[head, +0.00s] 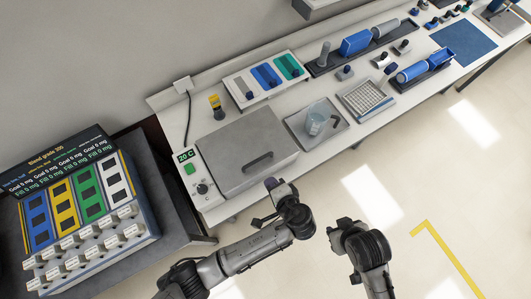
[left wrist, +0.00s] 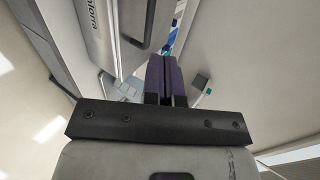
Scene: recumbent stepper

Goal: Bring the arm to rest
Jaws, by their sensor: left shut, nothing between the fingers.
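My left arm comes in from the left, and its gripper (head: 270,184) is at the front edge of the bench, just in front of the grey lidded box. In the left wrist view the two dark purple fingers (left wrist: 165,78) are together with nothing between them. My right arm (head: 362,250) shows as dark links over the open floor. No fingers of the right gripper can be made out.
The grey lidded box (head: 240,145) has a dark handle and a "20 C" display beside it. A tray with a clear beaker (head: 315,124) stands to its right. A dispenser rack (head: 78,210) stands at left.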

